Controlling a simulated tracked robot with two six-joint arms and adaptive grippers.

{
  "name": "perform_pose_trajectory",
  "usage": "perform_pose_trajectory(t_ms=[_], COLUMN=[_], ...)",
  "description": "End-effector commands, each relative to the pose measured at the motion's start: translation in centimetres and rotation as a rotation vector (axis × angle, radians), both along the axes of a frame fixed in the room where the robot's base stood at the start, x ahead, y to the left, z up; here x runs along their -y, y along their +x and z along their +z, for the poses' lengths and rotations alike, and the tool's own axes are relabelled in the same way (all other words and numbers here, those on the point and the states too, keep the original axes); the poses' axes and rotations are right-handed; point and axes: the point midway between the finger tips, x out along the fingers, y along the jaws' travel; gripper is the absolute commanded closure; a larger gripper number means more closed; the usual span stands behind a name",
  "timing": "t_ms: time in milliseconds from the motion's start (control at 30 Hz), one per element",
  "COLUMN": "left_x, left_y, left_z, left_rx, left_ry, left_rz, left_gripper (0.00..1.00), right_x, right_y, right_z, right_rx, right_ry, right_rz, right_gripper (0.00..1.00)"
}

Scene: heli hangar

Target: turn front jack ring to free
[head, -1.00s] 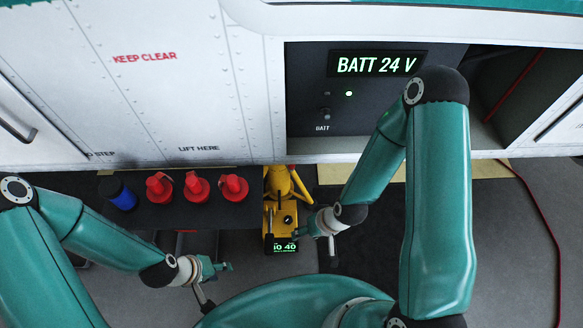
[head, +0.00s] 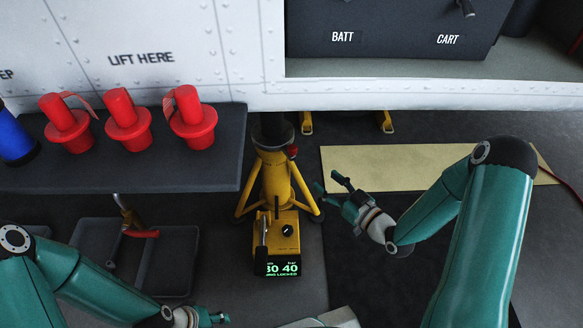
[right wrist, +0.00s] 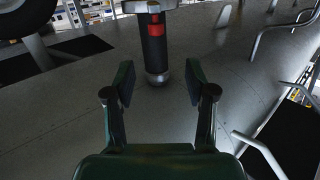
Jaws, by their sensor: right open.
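The yellow front jack (head: 277,180) stands on splayed legs under the white fuselage, with a dark collar (head: 272,132) at its top and a small red part beside it. I cannot tell which part is its ring. My left gripper (head: 214,318) is partly cut off at the bottom.
A dark shelf (head: 150,176) left of the jack holds several red plugs (head: 126,122) and a blue one (head: 14,138). Grey trays (head: 170,262) lie below it. A tan board (head: 395,166) lies behind my right gripper. A dark panel (head: 400,30) is above.

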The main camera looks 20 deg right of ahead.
Motion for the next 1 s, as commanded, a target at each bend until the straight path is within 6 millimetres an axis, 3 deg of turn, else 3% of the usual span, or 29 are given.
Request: perform_pose_trajectory(t_ms=[33,100,367,1000], left_x=[0.0,0.0,0.0,0.0], left_y=[0.0,0.0,0.0,0.0], left_z=[-1.7,-2.2,-2.8,-6.2], left_rx=[0.001,0.001,0.001,0.000], left_ry=[0.000,0.000,0.000,0.000], left_rz=[0.000,0.000,0.000,0.000], left_gripper=[0.60,0.60,0.60,0.60], right_x=[0.4,0.7,0.4,-4.3], right_y=[0.0,-0.1,1.2,12.8], right_z=[-1.1,-1.0,-0.6,-0.7], right_rx=[0.032,0.066,0.099,0.097], right_ry=[-0.002,-0.004,-0.007,-0.006], right_rz=[-0.001,0.001,0.006,0.004], right_gripper=[0.44,0.44,0.44,0.44])
